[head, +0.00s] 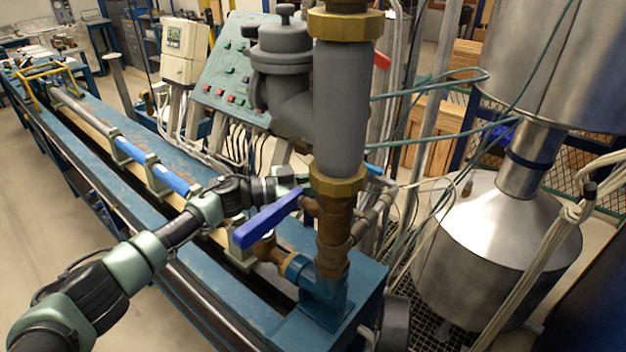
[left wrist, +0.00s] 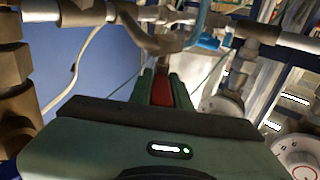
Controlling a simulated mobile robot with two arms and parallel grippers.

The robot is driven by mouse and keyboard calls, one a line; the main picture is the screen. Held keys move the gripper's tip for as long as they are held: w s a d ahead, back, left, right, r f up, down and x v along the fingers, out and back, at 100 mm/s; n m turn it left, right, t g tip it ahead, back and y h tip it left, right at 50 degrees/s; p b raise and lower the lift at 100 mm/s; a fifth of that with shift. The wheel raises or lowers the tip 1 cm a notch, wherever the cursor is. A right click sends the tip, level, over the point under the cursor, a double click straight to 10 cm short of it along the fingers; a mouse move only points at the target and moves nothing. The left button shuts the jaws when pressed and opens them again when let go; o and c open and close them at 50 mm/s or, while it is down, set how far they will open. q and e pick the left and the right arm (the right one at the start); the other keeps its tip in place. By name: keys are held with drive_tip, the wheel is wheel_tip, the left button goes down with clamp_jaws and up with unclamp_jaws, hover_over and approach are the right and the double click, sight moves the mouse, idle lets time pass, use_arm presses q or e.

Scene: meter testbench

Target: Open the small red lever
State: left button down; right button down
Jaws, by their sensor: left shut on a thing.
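The small red lever (left wrist: 161,92) shows in the left wrist view between the two green fingers of my left gripper (left wrist: 162,84). The fingers are shut on it, and only a short red part is visible. In the head view my left arm comes in from the lower left, and its gripper (head: 290,179) reaches behind the brass vertical pipe. The fingertips and the gripped lever are hidden there. My right gripper is in neither view.
A large blue lever (head: 268,220) on the brass pipe (head: 335,232) sits close beside my left wrist. Another red piece (head: 382,60) shows higher up behind the grey pipe (head: 341,110). A light-blue handle (left wrist: 208,41) is beyond the fingers. A steel tank (head: 490,250) stands right.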

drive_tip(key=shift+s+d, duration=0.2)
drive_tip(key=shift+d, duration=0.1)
use_arm(q)
drive_tip(key=c, duration=1.3)
unclamp_jaws()
drive_tip(key=shift+d, duration=0.1)
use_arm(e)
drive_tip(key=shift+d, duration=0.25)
use_arm(q)
drive_tip(key=shift+s+a+f, duration=0.1)
drive_tip(key=shift+s+a, duration=0.05)
drive_tip(key=shift+a, duration=0.45)
drive_tip(key=shift+b+v, duration=1.25)
drive_tip(key=shift+v, duration=2.05)
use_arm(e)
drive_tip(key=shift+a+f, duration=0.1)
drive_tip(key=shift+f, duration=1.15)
use_arm(q)
drive_tip(key=shift+s, duration=0.1)
